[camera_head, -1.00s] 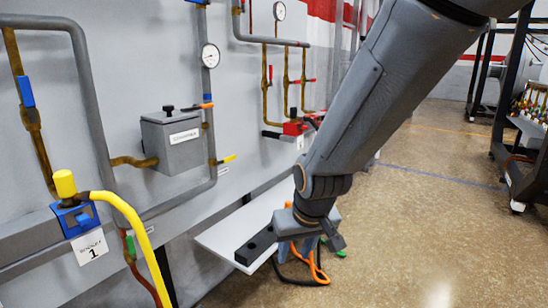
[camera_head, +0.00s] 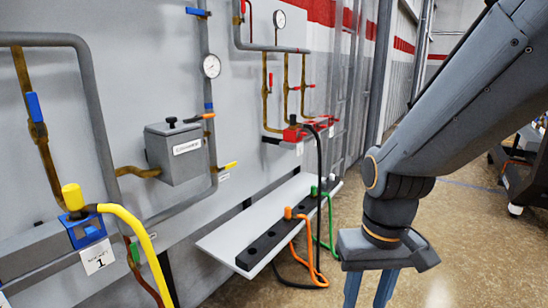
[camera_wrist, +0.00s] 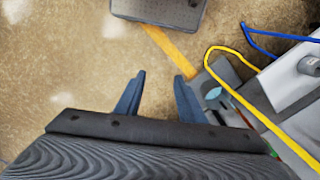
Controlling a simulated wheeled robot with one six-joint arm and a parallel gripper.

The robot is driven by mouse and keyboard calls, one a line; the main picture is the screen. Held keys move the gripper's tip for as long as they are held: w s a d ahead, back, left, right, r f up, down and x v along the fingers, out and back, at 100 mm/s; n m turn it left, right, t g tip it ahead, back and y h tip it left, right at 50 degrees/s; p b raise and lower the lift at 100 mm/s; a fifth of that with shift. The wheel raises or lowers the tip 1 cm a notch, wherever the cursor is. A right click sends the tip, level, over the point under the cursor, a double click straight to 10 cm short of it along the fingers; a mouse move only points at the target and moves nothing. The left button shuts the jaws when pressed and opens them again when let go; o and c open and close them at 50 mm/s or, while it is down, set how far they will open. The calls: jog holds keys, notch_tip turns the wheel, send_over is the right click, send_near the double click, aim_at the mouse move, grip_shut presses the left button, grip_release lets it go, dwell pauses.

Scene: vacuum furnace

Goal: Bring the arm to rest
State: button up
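My gripper (camera_head: 370,288) hangs at the lower right of the head view, over the open floor and to the right of the white shelf. Its two blue-grey fingers point down, and their tips run out of the frame. The wrist view shows both fingers (camera_wrist: 158,88) apart with bare floor between them, so the gripper is open and empty. My arm comes in from the upper right and bends at the wrist.
The white shelf (camera_head: 215,243) carries a black block (camera_head: 262,250) with orange (camera_head: 306,250) and green hoses. A yellow hose (camera_head: 135,225) curves from the blue valve (camera_head: 82,230) at lower left. A dark rack (camera_head: 515,180) stands at right. Floor between is clear.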

jog(key=shift+m, duration=0.3)
jog(key=shift+s+d+r+p, duration=0.15)
jog(key=shift+d+r+p, duration=0.5)
jog(key=shift+p, duration=0.65)
jog(key=shift+s+d+r+p, duration=0.1)
jog(key=shift+d+r+p, duration=0.3)
jog(key=shift+r+p, duration=0.7)
jog(key=shift+s+d+r+p, duration=0.15)
jog(key=shift+d+r+p, duration=0.35)
jog(key=shift+p, duration=1.05)
jog(key=shift+f, duration=0.1)
jog(key=shift+c, duration=0.6)
jog(key=shift+a, duration=0.1)
